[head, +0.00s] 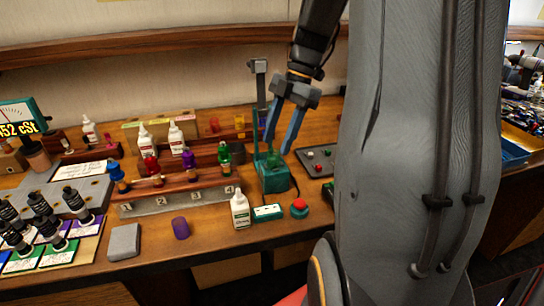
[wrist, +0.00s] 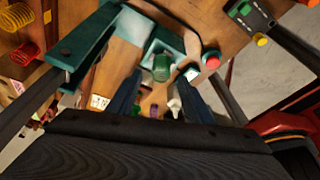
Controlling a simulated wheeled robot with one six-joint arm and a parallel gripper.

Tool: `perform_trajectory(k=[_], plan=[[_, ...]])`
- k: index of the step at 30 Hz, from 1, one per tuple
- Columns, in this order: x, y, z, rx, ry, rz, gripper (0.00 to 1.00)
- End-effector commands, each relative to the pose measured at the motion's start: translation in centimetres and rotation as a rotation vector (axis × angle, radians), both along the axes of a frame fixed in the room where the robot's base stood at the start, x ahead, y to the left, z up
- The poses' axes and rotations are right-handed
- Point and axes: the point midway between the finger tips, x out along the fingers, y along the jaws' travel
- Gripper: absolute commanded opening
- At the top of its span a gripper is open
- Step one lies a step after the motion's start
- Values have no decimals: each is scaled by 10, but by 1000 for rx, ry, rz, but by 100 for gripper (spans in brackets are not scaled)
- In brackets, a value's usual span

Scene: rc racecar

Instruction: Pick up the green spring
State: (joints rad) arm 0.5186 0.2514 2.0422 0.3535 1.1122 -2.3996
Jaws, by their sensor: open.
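The green spring (wrist: 162,67) stands on the teal base of a small test stand (wrist: 166,42). In the head view the spring (head: 274,160) is partly hidden in the teal stand (head: 276,180). My gripper (head: 278,148) points down above the stand, its two blue fingers spread apart with nothing between them. In the wrist view my gripper's (wrist: 162,80) fingers reach toward the spring from either side. The spring looks centred between them, but I cannot tell the remaining height gap.
A teal upright (head: 259,100) rises just left of my gripper. A rack (head: 180,198) with several coloured pieces stands left. A purple cylinder (head: 181,228) lies in front.

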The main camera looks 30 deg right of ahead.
Motion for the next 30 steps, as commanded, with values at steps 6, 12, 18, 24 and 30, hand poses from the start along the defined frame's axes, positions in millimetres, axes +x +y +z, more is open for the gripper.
perform_trajectory(k=[6, 12, 18, 24, 30], plan=[[-4, 9, -30, 2, 4, 2, 46], [-3, 14, -42, 0, 1, 2, 46], [-3, 15, -42, 0, 1, 3, 43], [-3, 15, -42, 0, 1, 3, 9], [-3, 15, -42, 0, 1, 3, 3]])
